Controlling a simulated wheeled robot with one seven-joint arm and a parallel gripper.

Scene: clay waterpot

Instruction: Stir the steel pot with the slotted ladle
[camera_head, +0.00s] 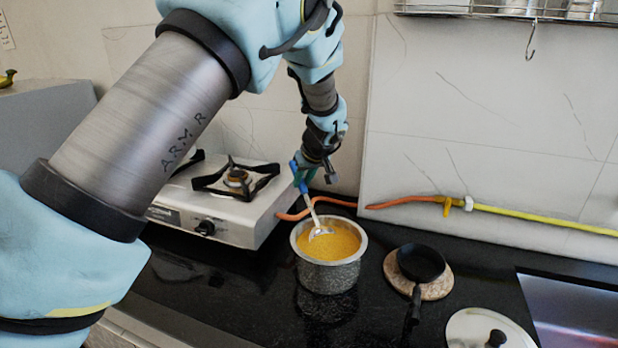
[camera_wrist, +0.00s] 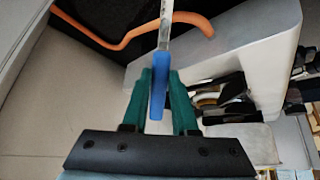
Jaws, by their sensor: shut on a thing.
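The steel pot (camera_head: 328,276) stands on the black counter, with yellow-orange contents (camera_head: 341,243) near its rim. The slotted ladle (camera_head: 315,215) has a blue handle and a metal head. My gripper (camera_head: 302,174) is shut on the blue handle above the pot. The ladle slants down, with its head at the surface of the yellow contents, inside the rim. The lower edge of the head is hard to make out. In the wrist view the green fingers of my gripper (camera_wrist: 160,80) close around the blue handle (camera_wrist: 157,97); the pot is not seen there.
A gas stove (camera_head: 225,203) stands left of the pot. An orange hose (camera_head: 330,203) runs behind it along the wall. A small black pan (camera_head: 421,262) on a round board and a lid (camera_head: 470,325) lie to the right, near a sink (camera_head: 575,310). A rack hangs above.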

